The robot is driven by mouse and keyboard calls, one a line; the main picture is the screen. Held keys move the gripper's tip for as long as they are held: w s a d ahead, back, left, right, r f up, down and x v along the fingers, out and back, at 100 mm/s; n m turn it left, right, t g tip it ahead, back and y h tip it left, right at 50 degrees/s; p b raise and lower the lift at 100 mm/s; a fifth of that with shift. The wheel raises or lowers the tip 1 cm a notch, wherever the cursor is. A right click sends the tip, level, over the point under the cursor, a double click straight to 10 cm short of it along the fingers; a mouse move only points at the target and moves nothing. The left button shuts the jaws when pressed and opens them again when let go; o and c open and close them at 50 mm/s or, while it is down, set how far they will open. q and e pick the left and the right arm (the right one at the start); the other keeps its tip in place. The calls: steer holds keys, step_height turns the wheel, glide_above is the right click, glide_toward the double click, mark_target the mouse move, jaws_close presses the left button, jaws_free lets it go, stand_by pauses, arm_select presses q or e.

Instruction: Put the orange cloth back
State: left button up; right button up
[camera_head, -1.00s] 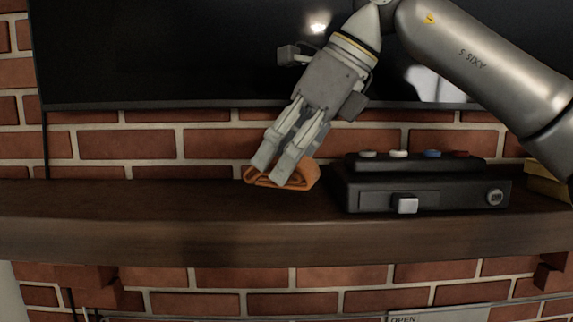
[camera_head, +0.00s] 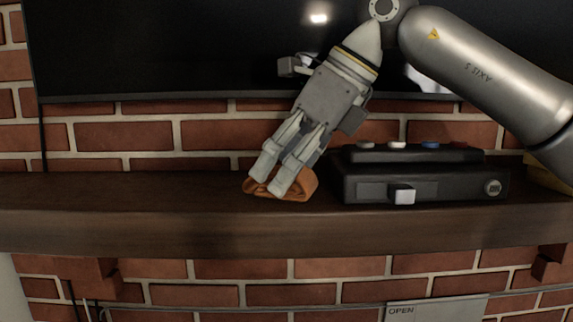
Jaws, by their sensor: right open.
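The orange cloth (camera_head: 304,187) lies folded on the dark wooden mantel shelf (camera_head: 150,215), left of a black device. My right gripper (camera_head: 271,178) reaches down from the upper right, with its fingertips in front of the cloth and covering part of it. Its two fingers are apart with a gap between them. I cannot tell whether the fingertips touch the cloth. My left gripper is not in view.
A black box device (camera_head: 430,187) with coloured buttons on top and a white knob in front stands right of the cloth. A dark screen (camera_head: 150,50) hangs behind, above the shelf. Something yellow (camera_head: 545,175) sits at the far right. The shelf's left part is clear.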

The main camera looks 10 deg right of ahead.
steer(key=shift+a+r, duration=0.1)
steer(key=shift+r+p, duration=0.25)
steer(key=shift+p, duration=0.05)
steer(key=shift+s+d+r+b, duration=0.1)
steer(key=shift+d+r+b, duration=0.15)
steer(key=shift+r+b, duration=0.1)
steer(key=b+v, duration=0.1)
steer(key=v, duration=1)
